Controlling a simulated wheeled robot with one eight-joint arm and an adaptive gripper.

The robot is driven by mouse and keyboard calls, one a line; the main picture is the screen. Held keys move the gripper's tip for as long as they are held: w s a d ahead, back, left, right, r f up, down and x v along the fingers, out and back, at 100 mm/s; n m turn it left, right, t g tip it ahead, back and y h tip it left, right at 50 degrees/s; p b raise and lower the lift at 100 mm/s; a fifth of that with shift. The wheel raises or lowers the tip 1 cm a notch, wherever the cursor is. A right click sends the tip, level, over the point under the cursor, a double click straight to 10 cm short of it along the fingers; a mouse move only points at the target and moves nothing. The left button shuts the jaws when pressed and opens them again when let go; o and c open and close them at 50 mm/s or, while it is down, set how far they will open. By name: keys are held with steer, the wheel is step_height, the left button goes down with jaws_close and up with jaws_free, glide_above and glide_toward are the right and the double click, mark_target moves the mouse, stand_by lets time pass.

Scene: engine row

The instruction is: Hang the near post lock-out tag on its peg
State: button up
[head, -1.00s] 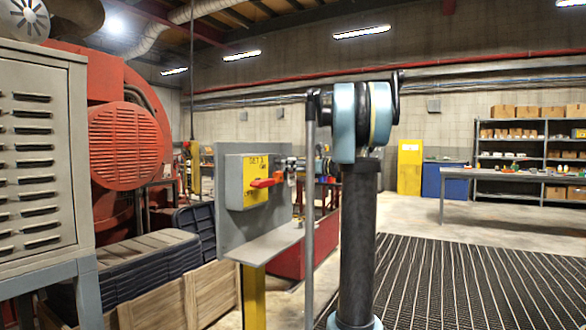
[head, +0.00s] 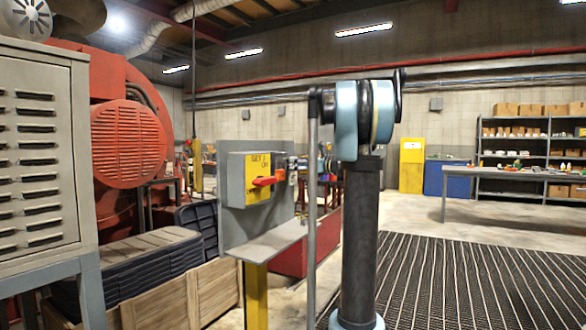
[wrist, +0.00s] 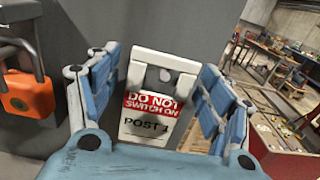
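The lock-out tag (wrist: 150,122) is a white plate with a red band reading "DO NOT SWITCH ON" and "POST 1" below it. In the head view, the near post has a grey panel (head: 235,222) with a yellow switch box (head: 236,178) and red handle (head: 268,181). My gripper is small and unclear there, beside the panel.
An orange padlock (wrist: 27,94) hangs close left of my gripper in the wrist view. A grey shelf (head: 268,243) juts from the post. A louvred grey cabinet (head: 40,160) and wooden crate (head: 160,305) stand left. Open floor with dark ribbed matting (head: 450,285) lies right.

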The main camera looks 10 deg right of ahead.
steer(key=v, duration=1.2)
steer(key=s+a+f+n+g+h, duration=0.3)
steer(key=s+a+f+n, duration=0.3)
steer(key=s+f, duration=0.4)
steer(key=s+a+f+n+g+h, duration=0.3)
steer(key=s+a+f+n, duration=0.35)
steer(key=s+f, duration=0.35)
steer(key=s+d+f+n+h, duration=0.2)
steer(key=s+f+n+h, duration=0.1)
steer(key=s+f, duration=0.4)
steer(key=s+d+f+n+g+h, duration=0.1)
steer(key=s+d+f+n+h, duration=0.1)
steer(key=s+f+n, duration=0.3)
steer(key=s+d+f+n+g+h, duration=0.1)
steer(key=s+d+f+n+h, duration=0.2)
steer(key=s+f+n, duration=0.2)
steer(key=s+f, duration=0.3)
steer(key=f, duration=0.1)
steer(key=shift+s+d+h, duration=0.3)
steer(key=shift+d, duration=0.05)
